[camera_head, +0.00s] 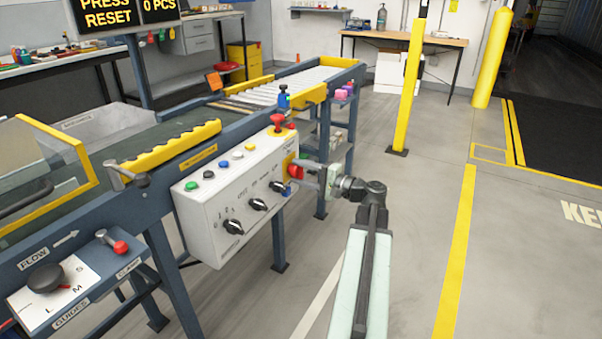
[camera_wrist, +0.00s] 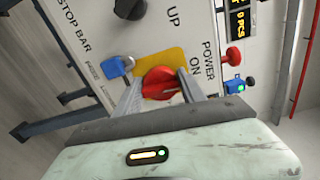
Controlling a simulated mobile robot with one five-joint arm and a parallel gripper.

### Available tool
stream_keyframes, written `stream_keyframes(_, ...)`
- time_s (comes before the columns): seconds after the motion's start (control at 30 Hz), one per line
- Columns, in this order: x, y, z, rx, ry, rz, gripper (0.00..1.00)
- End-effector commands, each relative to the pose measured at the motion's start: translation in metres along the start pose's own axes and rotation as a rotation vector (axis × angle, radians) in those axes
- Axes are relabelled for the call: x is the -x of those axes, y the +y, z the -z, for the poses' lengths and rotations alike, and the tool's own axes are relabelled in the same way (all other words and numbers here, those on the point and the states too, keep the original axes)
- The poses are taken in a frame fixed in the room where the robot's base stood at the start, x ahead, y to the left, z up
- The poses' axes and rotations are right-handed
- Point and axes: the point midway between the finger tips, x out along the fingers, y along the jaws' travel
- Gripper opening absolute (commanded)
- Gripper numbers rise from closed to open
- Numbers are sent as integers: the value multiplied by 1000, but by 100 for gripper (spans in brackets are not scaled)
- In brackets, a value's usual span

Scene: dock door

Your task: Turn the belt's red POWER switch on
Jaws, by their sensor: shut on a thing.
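The red POWER switch (camera_head: 296,171) is a rotary knob on a yellow plate at the right end of the white control box (camera_head: 222,210). In the wrist view the red knob (camera_wrist: 160,84) sits between my two fingers, beside the printed words POWER and ON. My gripper (camera_head: 306,168) reaches it from the right and is shut on the knob; the fingers (camera_wrist: 161,91) touch its two sides. The fingers hide part of the knob, and I cannot tell its exact turn position.
A red mushroom button (camera_head: 278,121) on a yellow base stands above the switch. Several black knobs (camera_head: 257,204) and coloured buttons are on the box. A small blue block (camera_wrist: 118,66) is close to one finger. A yellow post (camera_head: 408,90) stands right; the floor between is clear.

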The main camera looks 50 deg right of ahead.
Motion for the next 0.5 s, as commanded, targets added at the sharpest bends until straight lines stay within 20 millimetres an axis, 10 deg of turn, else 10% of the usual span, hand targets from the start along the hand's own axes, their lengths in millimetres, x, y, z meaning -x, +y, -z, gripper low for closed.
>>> stream_keyframes(0.5, 1, 2, 0, 108, -1, -4, 7)
